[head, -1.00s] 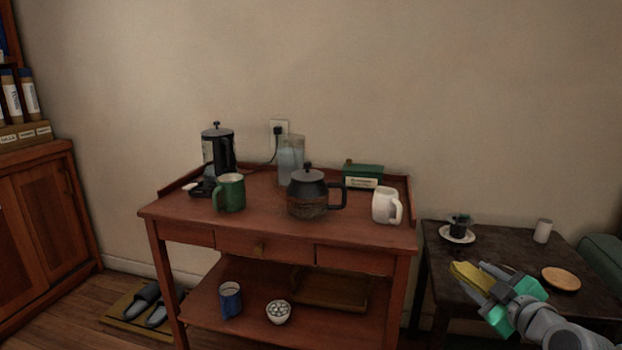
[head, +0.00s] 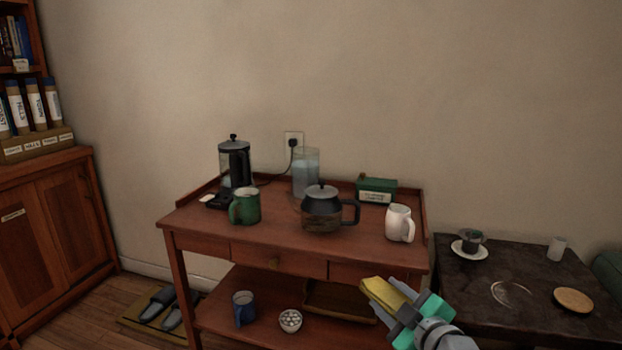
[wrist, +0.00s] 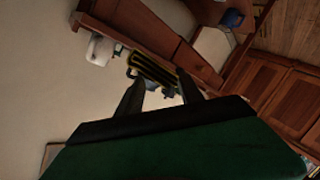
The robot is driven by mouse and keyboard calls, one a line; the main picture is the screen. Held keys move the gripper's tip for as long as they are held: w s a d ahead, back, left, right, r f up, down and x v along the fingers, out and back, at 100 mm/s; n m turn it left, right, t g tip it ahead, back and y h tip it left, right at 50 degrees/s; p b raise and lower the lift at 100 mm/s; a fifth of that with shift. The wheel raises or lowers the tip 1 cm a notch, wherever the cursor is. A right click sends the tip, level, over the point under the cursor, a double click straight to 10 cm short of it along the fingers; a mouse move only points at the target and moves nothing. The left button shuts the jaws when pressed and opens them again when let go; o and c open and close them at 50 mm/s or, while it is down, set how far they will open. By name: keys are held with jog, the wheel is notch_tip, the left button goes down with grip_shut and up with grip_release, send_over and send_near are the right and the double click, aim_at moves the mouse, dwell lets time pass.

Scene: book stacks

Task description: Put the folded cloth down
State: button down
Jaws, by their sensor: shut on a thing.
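The folded cloth (head: 380,295) is yellow and sits between the fingers of my gripper (head: 396,303) in the head view. My gripper is shut on it and holds it in the air. In the picture it overlaps the lower right front of the red-brown cart (head: 200,222), below the cart's top. The cloth's far end points up and left. In the wrist view the two dark fingers reach forward, and a dark, yellow-edged piece shows at their tips.
The cart top carries a green mug (head: 246,207), a coffee pot (head: 322,210), a white mug (head: 399,224), a French press (head: 234,165) and a green box (head: 376,190). The dark side table (head: 470,290) holds a cup on a saucer, a clear round dish and a wooden disc, with bare room between.

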aim_at(387, 288)
notch_tip(387, 288, up, 24)
jog(key=w+p, duration=0.2)
jog(key=p, duration=3.2)
jog(key=shift+w, duration=0.25)
